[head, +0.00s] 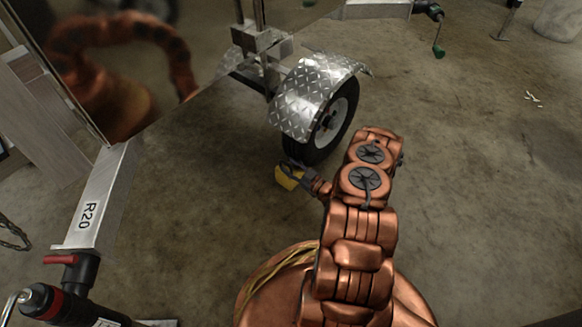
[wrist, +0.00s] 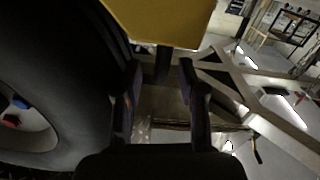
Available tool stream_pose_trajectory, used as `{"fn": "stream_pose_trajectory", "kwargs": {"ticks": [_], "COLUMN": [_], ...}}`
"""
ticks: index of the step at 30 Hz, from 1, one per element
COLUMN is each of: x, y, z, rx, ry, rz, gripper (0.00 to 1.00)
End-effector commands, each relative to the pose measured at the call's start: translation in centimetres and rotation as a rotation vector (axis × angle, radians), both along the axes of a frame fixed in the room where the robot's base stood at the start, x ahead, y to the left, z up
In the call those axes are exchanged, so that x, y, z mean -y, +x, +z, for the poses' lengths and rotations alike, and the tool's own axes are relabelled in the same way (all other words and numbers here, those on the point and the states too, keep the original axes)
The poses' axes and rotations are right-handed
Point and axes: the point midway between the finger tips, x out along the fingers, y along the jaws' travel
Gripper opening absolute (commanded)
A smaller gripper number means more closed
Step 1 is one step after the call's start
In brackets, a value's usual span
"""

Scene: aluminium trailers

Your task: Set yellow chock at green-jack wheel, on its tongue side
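The yellow chock (head: 288,178) is low beside the tyre of the wheel (head: 322,135) under a diamond-plate fender. The near end of that tyre faces it; I cannot tell whether they touch. In the wrist view the chock (wrist: 160,20) fills the top centre, with the tyre (wrist: 60,70) at left. My gripper (wrist: 161,68) has its two fingers either side of a dark upright handle below the chock. Gaps show on both sides of this handle, so the fingers look open around it. In the head view my gripper (head: 303,172) is small and partly hidden.
A green-handled jack (head: 438,42) is at the upper right. A shiny trailer panel (head: 150,60) rises at upper left. Open concrete floor (head: 480,170) lies at right.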

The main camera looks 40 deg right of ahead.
Motion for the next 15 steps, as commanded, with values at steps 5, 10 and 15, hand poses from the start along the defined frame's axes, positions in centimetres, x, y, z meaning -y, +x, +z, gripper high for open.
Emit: {"fn": "stream_pose_trajectory", "kwargs": {"ticks": [5,10,15], "x": [0.0,0.2,0.8], "y": [0.0,-0.6,-2.8], "z": [0.0,0.0,0.0], "rx": [0.0,-0.001,-0.001], "ry": [0.0,0.001,0.001], "rz": [0.0,-0.002,-0.006], "gripper": [0.41,0.41,0.41]}}
